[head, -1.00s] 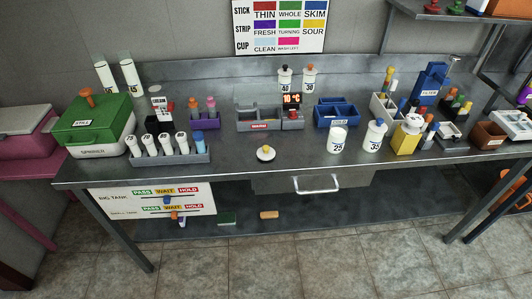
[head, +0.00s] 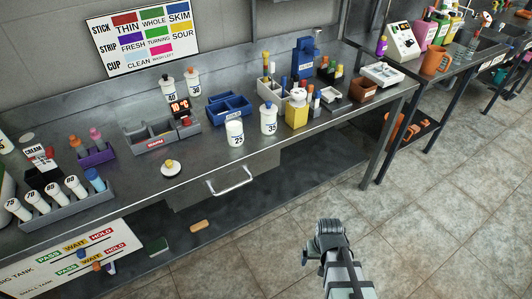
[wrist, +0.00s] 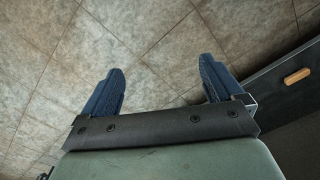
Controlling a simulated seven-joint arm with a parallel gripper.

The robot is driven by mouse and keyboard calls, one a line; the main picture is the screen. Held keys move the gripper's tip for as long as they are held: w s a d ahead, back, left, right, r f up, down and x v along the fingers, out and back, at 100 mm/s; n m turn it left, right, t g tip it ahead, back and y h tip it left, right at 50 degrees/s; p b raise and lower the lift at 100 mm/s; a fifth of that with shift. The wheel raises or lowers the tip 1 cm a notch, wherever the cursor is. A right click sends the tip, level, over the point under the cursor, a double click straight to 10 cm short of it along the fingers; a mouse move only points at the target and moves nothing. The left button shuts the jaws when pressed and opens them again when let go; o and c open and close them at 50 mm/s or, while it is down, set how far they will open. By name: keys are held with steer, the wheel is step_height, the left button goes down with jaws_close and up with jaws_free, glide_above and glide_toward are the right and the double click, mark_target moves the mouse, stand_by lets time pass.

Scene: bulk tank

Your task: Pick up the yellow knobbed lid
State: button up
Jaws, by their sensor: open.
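The lid (head: 170,167) is a small white disc with a yellow knob. It lies on the steel bench top near the front edge, left of the drawer handle in the head view. My arm shows at the bottom right of the head view, well away from the bench and out over the floor; its fingertips cannot be made out there. In the wrist view my gripper (wrist: 158,90) has its two blue fingers wide apart with nothing between them. The lid does not show in the wrist view.
A white bottle marked 25 (head: 234,133) and one marked 35 (head: 268,118) stand right of the lid. A grey rack of bottles (head: 75,208) stands to its left. A drawer handle (head: 231,183) juts from the bench front. The bench top around the lid is clear.

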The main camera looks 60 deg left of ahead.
steer(key=s+a+r+n+y, duration=0.2)
steer(key=s+a+r, duration=0.55)
steer(key=a, duration=0.35)
steer(key=s+a+r+n+y, duration=0.1)
steer(key=s+a+r+n, duration=0.1)
steer(key=s+a+r, duration=0.65)
steer(key=s+a+r+n+y, duration=0.1)
steer(key=s+a+r, duration=0.4)
steer(key=r, duration=0.4)
steer(key=s+a+r+n, duration=0.2)
steer(key=s+a+r, duration=0.2)
steer(key=a+r, duration=0.35)
steer(key=s+a+r+n+y, duration=0.1)
steer(key=s+a+r, duration=0.35)
steer(key=r, duration=0.55)
steer(key=n+g, duration=0.1)
steer(key=n, duration=0.1)
glide_above(169, 162)
steer(key=d, duration=0.2)
steer(key=shift+h, duration=0.3)
steer(key=f, duration=0.8)
steer(key=shift+w+a, duration=0.15)
steer(key=shift+w, duration=0.15)
steer(key=shift+x, duration=3.1)
steer(key=shift+s+d, duration=0.1)
steer(key=shift+d, duration=0.1)
